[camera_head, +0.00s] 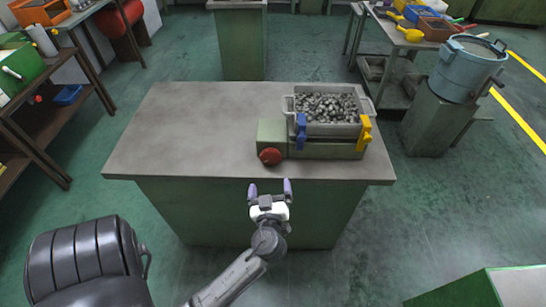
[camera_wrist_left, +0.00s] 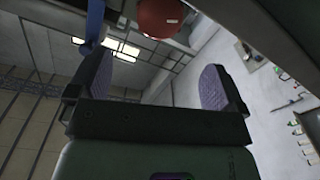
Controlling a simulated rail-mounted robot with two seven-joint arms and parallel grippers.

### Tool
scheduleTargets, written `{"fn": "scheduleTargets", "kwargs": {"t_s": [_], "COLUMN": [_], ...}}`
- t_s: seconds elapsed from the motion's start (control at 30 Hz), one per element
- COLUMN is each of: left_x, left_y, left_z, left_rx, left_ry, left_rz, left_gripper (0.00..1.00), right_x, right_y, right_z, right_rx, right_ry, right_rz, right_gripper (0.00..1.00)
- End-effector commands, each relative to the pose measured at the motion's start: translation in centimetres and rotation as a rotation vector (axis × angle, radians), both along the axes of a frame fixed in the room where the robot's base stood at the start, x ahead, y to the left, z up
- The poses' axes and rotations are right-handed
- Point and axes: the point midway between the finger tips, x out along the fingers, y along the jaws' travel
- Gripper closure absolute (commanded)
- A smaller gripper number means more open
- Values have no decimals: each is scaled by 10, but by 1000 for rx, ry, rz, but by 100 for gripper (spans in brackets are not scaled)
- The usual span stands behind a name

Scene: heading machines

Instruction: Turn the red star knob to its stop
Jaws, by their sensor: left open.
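The red star knob (camera_head: 270,156) sits on the front of a green machine block (camera_head: 315,149) near the table's front edge. It also shows in the left wrist view (camera_wrist_left: 160,17) at the top, beyond the fingers and cut by the frame edge. My left gripper (camera_head: 270,188) is open and empty, in front of the table edge and just short of the knob. Its two purple finger pads stand apart in the left wrist view (camera_wrist_left: 157,88), with nothing between them. The gripper and the knob are apart. My right gripper is not in view.
A grey bin (camera_head: 328,129) of metal pieces rests on the machine, with a blue lever (camera_head: 301,132) and a yellow lever (camera_head: 364,133) at its front. The grey table (camera_head: 180,130) is clear on the left. A blue pot (camera_head: 466,68) stands at the right.

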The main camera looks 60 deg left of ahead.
Motion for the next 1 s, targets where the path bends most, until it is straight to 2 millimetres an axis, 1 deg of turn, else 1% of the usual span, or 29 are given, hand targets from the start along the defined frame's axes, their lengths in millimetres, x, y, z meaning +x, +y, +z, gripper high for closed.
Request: {"fn": "scheduleTargets", "kwargs": {"t_s": [0.03,0.3,0.5,0.73,1.0], "left_x": [5,29,44,54,57], "left_y": [9,54,80,98,103], "left_z": [3,2,1,0,0], "left_rx": [3,5,3,1,0], "left_ry": [-2,2,3,3,3], "left_rz": [1,1,2,1,2], "left_gripper": [3,3,3,3,3], "right_x": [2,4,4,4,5], "right_y": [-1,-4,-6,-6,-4], "right_z": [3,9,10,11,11], "right_rx": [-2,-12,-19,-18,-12], "right_ry": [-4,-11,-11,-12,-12], "right_rz": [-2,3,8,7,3], "right_gripper": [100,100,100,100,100]}}
